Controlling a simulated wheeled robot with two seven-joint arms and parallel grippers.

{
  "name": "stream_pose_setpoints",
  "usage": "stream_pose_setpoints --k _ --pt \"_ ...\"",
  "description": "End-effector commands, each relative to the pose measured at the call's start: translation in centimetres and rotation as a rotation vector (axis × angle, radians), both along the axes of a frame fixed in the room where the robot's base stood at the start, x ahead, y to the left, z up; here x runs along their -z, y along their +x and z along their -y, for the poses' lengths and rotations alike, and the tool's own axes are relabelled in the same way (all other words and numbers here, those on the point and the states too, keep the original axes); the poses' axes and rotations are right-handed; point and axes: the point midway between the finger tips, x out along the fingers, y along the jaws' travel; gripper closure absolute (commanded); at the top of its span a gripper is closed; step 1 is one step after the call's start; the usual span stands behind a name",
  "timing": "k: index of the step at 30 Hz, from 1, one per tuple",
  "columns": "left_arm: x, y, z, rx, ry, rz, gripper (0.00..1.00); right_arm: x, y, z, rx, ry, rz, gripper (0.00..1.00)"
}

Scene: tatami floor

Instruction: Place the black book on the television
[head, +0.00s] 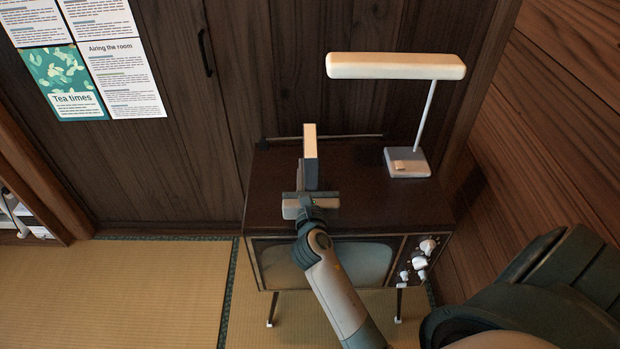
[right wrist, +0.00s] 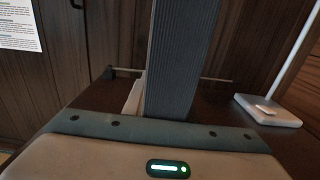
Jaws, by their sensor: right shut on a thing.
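The television (head: 268,190) is an old brown wooden set on thin legs, with a screen and white knobs at its front. Its flat top also shows in the right wrist view (right wrist: 95,97). My right gripper (head: 309,197) is over the top and shut on the book (head: 311,160), which stands upright with a pale top edge and a dark grey-blue side. In the right wrist view the book (right wrist: 182,60) is a dark, ribbed slab rising from the gripper. The gripper hides the book's lower end, so I cannot tell if it touches the top. My left gripper is not in view.
A white desk lamp (head: 395,66) stands on the right of the television's top, its base (head: 407,162) near the book. A thin rod (head: 345,136) runs along the back edge. Wooden walls close in behind and right. Tatami floor (head: 130,290) is clear at left.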

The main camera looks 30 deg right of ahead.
Motion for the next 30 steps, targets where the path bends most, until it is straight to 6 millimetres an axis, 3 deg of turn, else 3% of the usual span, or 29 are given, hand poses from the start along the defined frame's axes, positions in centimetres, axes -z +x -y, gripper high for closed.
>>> stream_pose_setpoints --k 7,22,23,25,30 --pt "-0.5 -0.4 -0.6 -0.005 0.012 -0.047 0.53 3.0 0.0 0.0 0.0 0.0 -0.001 1.0" --pt "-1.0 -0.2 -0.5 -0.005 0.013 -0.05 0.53 3.4 0.0 0.0 -0.001 0.0 -0.001 1.0" --pt "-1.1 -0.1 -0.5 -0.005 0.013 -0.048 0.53 3.5 0.0 0.0 0.0 -0.001 -0.003 0.73" --pt "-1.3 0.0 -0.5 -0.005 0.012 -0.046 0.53 3.4 0.0 0.0 0.0 0.0 -0.002 0.56" --pt "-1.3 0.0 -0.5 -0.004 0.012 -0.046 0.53 3.4 0.0 0.0 0.0 0.0 -0.002 0.56"
